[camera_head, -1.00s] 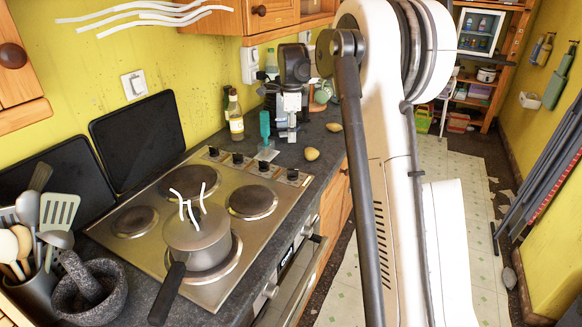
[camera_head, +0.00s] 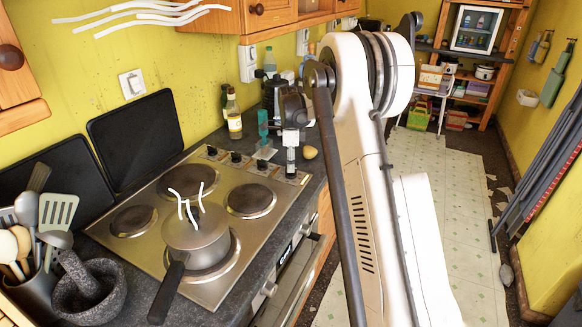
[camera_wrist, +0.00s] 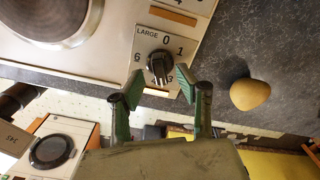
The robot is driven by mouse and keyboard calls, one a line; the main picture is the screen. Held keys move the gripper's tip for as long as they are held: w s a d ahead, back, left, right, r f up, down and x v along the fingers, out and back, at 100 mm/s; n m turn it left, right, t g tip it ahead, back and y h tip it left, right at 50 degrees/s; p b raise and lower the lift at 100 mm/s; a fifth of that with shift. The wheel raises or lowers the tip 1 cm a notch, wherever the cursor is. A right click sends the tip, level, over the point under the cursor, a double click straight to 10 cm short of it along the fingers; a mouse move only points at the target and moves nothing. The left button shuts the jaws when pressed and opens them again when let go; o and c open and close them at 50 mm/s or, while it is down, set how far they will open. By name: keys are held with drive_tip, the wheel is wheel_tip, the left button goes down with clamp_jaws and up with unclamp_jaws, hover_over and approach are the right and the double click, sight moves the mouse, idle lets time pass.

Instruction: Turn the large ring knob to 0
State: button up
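In the wrist view, 0 is at the top; the exact pointer setting is hard to tell. In the head view, the knob (camera_head: 291,172) is at the right end of the hob's knob row. My gripper (camera_wrist: 158,84) is open, with green-padded fingers apart on either side of the knob's lower part. No contact is clear. In the head view, my gripper (camera_head: 291,152) is just above the knob.
A pot (camera_head: 197,238) with steam marks stands on the hob's front burner. A green dispenser (camera_head: 263,127) and a bottle (camera_head: 234,115) stand behind the knobs. A yellow-brown rounded object (camera_wrist: 250,94) lies on the worktop right of the knob.

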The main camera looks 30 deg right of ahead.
drive_tip(key=shift+f, duration=0.85)
clamp_jaws()
drive_tip(key=shift+n, duration=0.3)
